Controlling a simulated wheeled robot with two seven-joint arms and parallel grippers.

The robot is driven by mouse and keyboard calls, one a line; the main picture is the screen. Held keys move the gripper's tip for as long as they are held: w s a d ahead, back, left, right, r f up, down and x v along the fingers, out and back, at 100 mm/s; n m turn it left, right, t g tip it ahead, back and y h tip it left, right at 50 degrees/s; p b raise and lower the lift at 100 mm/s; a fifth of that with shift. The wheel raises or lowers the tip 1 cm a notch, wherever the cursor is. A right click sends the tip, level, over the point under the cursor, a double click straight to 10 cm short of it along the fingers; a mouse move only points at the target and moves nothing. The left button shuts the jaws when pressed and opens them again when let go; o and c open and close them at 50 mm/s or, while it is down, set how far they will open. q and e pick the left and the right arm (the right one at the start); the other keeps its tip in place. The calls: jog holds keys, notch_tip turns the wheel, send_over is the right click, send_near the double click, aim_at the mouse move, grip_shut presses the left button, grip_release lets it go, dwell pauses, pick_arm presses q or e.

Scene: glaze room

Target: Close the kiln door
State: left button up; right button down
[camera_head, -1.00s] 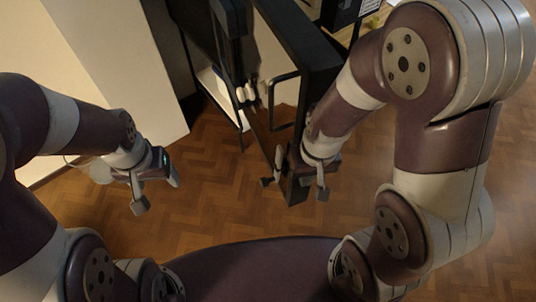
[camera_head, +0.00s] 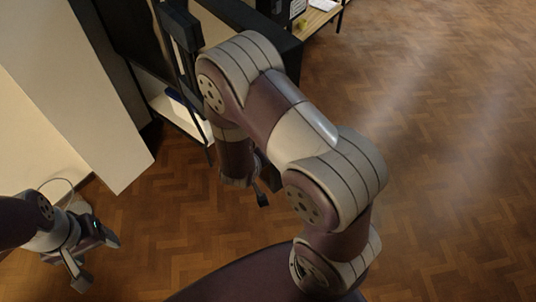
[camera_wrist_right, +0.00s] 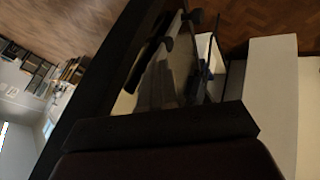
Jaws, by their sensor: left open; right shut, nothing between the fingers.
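The dark kiln door (camera_head: 245,14) stands at the top middle of the head view, seen mostly from above along its thick edge. My right arm hides most of its face, and its handle does not show there. A dark upright part (camera_head: 180,32), likely of the kiln, is left of it. My right gripper (camera_head: 262,197) is low in front of the door; only a dark finger shows below my arm, and I cannot tell whether it touches the door. My left gripper (camera_head: 96,260) is open and empty at the lower left, well away from the door.
A pale wall block (camera_head: 85,120) stands at the left, beside a low white shelf (camera_head: 178,112). A wooden table (camera_head: 312,22) with small items is behind the door. Open parquet floor (camera_head: 450,130) fills the right side.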

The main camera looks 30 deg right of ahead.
pick_arm(q)
jog(key=shift+s+a+r+p, duration=0.1)
jog(key=shift+a+r+p, duration=0.1)
jog(key=shift+r+p, duration=0.55)
pick_arm(e)
jog(key=w+d+f, duration=0.2)
jog(key=d+f, duration=0.1)
jog(key=d, duration=0.2)
jog(key=shift+w+d+f, duration=0.25)
jog(key=shift+d+f, duration=0.05)
jog(key=shift+a, duration=0.1)
pick_arm(q)
jog(key=shift+f, duration=0.1)
